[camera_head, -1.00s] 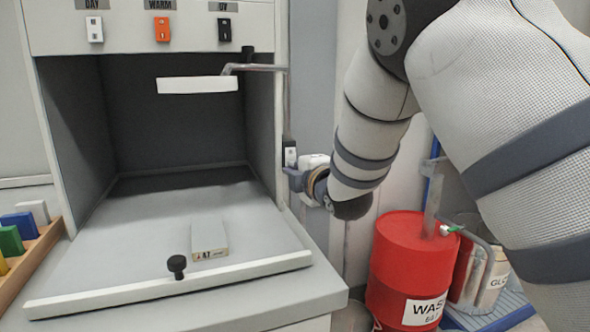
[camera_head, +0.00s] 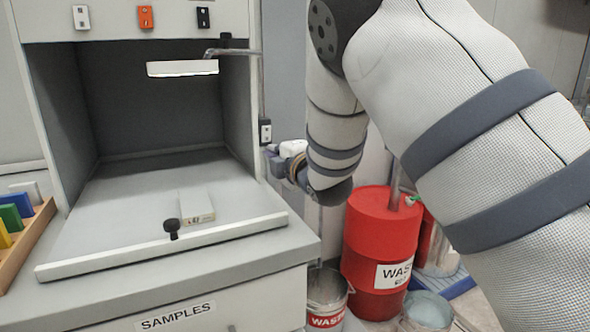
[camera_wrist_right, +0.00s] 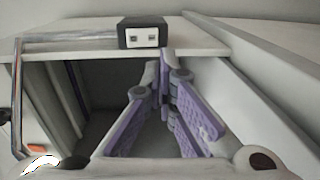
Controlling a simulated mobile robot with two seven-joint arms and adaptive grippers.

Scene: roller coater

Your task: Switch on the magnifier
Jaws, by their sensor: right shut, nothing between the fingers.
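My right gripper (camera_head: 272,152) is shut and empty, just below the switch box. In the right wrist view its fingertips (camera_wrist_right: 164,62) meet beside the box's lower right; contact cannot be told. My left gripper is not in view.
DAY, WARM and UV switches line the booth's top panel (camera_head: 110,22). A small labelled block (camera_head: 197,207) and a black knob (camera_head: 172,228) are at the booth floor's front. A coloured-block rack (camera_head: 30,240) stands left. A red waste drum (camera_head: 382,240) stands right, below my arm.

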